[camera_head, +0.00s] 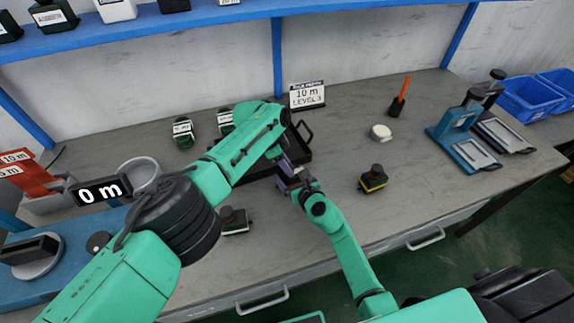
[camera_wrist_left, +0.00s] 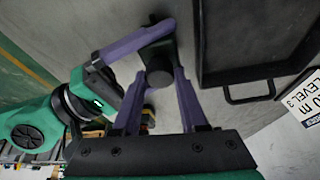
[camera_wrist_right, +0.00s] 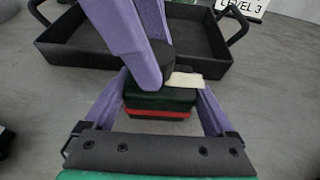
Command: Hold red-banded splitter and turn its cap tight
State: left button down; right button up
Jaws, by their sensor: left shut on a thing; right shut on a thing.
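The red-banded splitter (camera_wrist_right: 160,105) is a dark green block with a red stripe and a black cap (camera_wrist_right: 158,65), seen in the right wrist view. My right gripper (camera_wrist_right: 162,103) is shut on its body, one finger on each side. My left gripper (camera_wrist_left: 168,68) comes from above and is shut on the cap, which shows as a dark shape in the left wrist view. In the head view my left gripper (camera_head: 284,168) and right gripper (camera_head: 299,186) meet in front of the black tray; the splitter is mostly hidden there.
The black tray (camera_wrist_right: 215,68) lies just behind the grippers. A yellow-banded splitter (camera_head: 373,179) stands to the right, another dark splitter (camera_head: 235,221) to the left. A LEVEL 3 sign (camera_head: 307,95), a white round piece (camera_head: 381,132) and a blue press (camera_head: 455,128) stand farther back.

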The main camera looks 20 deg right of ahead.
pick_arm(q)
jog(key=shift+d+r, duration=0.1)
jog(key=shift+r, duration=0.05)
jog(key=shift+c, duration=2.2)
grip_release()
jog(key=shift+w, duration=0.1)
